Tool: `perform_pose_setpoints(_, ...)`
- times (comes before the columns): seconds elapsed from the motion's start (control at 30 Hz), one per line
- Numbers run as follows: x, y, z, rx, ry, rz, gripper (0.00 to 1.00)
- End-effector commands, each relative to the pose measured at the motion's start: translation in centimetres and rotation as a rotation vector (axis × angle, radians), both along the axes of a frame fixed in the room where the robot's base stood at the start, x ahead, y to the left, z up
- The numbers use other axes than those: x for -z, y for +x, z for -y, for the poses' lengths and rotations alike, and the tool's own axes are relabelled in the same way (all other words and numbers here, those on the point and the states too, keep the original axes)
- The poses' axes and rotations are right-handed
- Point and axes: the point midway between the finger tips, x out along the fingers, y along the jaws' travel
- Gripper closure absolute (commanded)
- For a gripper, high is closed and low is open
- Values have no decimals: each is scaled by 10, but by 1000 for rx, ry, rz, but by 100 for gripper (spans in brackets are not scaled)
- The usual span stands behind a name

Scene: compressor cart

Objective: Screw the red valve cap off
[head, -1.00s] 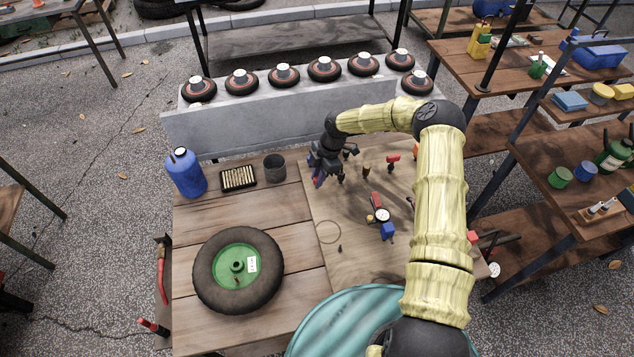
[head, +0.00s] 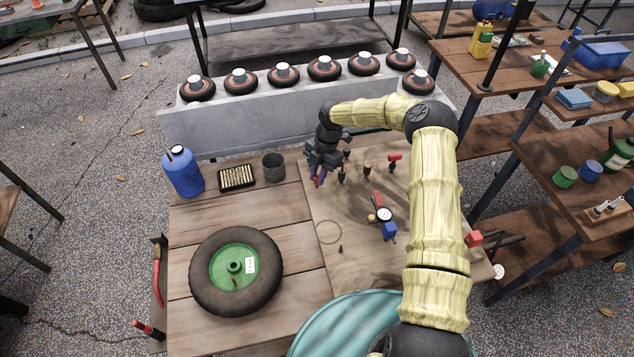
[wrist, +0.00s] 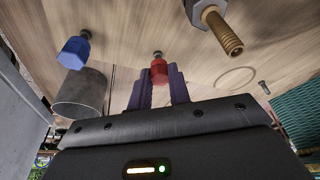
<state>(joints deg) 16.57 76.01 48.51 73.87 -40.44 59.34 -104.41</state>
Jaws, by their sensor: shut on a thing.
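The red valve cap (wrist: 159,72) sits between the two purple fingers of my gripper (wrist: 160,80) in the wrist view, and the fingers are shut on it. A short metal stem shows just beyond the cap, towards the wooden board (wrist: 120,30). Whether the cap's thread still engages the stem cannot be told. In the head view my gripper (head: 318,180) points down at the left back part of the board, and the cap is mostly hidden by the fingers. A blue cap (wrist: 74,51) on its own stem stands to the left in the wrist view.
A brass threaded valve (wrist: 222,32) stands right of the gripper in the wrist view. A grey cup (head: 273,167), a black tray (head: 237,178) and a blue jug (head: 183,172) are to the left. A tyre (head: 208,302) lies in front. A gauge (head: 384,214) lies on the board.

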Motion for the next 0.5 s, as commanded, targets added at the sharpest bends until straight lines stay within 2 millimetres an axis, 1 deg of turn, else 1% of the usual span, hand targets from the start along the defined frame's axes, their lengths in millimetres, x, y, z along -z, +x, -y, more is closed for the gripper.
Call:
perform_pose_setpoints(0.1,1,0,0,-48,-1,0,100)
perform_pose_setpoints(0.37,1,0,0,-52,-1,-1,100)
perform_pose_setpoints(0.5,2,0,0,-101,-2,0,100)
